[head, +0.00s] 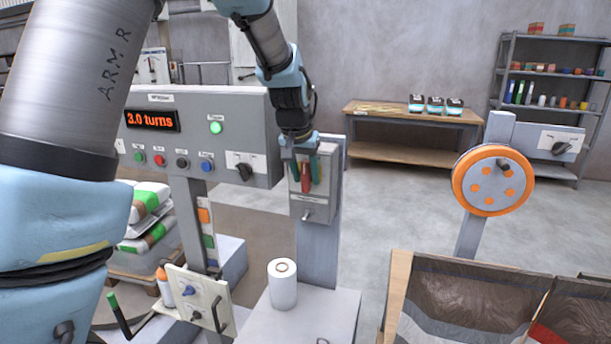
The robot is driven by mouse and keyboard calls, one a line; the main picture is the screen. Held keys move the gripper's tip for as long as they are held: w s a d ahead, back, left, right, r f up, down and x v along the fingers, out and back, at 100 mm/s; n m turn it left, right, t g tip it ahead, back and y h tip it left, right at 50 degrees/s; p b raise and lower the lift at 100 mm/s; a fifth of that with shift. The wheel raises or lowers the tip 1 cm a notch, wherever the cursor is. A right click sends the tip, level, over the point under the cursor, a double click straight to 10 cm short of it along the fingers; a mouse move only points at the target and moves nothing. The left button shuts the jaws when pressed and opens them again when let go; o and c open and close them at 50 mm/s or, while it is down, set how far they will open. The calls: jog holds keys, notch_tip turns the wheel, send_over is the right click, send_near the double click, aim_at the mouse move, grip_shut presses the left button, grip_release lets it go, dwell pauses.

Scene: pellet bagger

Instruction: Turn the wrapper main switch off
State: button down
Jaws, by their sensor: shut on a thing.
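A grey switch box (326,208) stands on a post just right of the wrapper panel, with a red lever handle (306,184) on its front. I take it for the main switch; its markings are too small to read. My gripper (305,180) comes down from above in front of the box. Its teal fingers lie on either side of the red handle and are shut on it. The fingers and wrist hide part of the handle and the box's top. The wrapper panel (262,110) has a display (152,120) reading "3.0 turns" and a lit green lamp (215,128).
A black rotary knob (243,168) and several push buttons sit on the panel. A white roll (283,284) stands on the grey base below the box. An orange-rimmed wheel (488,182) stands to the right. Open floor lies behind, before a wooden table (400,159).

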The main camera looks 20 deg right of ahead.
jog(key=shift+w+f, duration=0.1)
jog(key=shift+w+a+f+g+h+b, duration=0.15)
jog(key=shift+g+h+b, duration=0.2)
jog(key=shift+b, duration=0.7)
jog(key=g+h+b, duration=0.1)
jog(key=b, duration=0.3)
jog(key=shift+n+h, duration=0.35)
jog(key=shift+n, duration=0.05)
jog(key=shift+g+h+b, duration=0.6)
jog(key=shift+g+b, duration=0.05)
jog(key=shift+b, duration=1)
jog(key=shift+r+g+h, duration=0.25)
jog(key=shift+g+h, duration=0.05)
jog(key=c, duration=0.7)
grip_release()
